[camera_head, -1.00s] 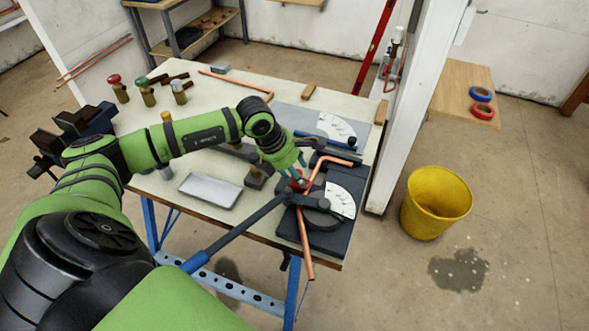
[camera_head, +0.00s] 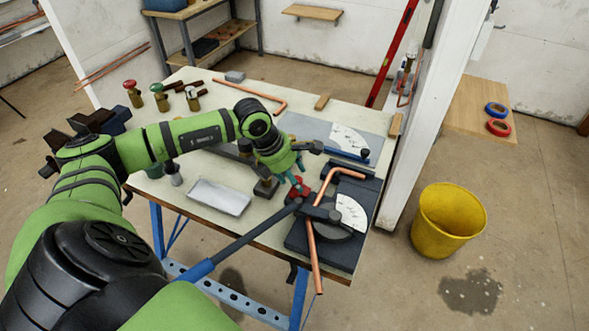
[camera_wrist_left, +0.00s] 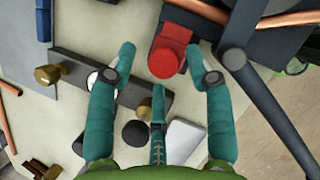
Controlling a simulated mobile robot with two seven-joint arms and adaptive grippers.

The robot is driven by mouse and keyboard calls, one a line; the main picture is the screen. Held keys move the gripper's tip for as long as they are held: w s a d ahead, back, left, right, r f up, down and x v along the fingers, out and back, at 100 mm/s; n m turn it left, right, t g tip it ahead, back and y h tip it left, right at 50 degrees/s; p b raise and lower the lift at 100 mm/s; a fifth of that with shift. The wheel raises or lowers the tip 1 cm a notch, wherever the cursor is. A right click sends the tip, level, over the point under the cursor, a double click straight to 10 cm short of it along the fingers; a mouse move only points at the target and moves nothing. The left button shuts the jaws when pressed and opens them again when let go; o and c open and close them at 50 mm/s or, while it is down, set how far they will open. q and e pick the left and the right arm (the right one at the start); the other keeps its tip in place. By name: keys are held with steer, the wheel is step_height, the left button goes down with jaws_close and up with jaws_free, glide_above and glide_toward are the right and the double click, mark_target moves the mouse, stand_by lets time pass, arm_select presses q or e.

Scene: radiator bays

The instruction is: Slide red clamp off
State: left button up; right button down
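The red clamp (camera_head: 299,187) sits at the left edge of the dark pipe bender (camera_head: 347,247), beside the bent copper pipe (camera_head: 313,255). In the left wrist view the red clamp (camera_wrist_left: 169,53) shows as a rounded red block, with the copper pipe (camera_wrist_left: 296,19) apart from it at upper right. My left gripper (camera_head: 291,176) is just left of and above the clamp. In the wrist view its teal fingers (camera_wrist_left: 161,68) are spread, with the clamp in the gap near and beyond the tips and space on both sides. My right gripper is not in view.
The bender's long lever (camera_head: 243,236) with a blue grip reaches out over the table's front edge, close to my gripper. A grey tray (camera_head: 219,197) and brass fittings stand to the left. A second bender plate (camera_head: 305,129) lies behind. A yellow bucket (camera_head: 447,221) stands on the floor.

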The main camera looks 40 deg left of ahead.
arm_select(q)
steer(key=v, duration=1.2)
stand_by(0.5)
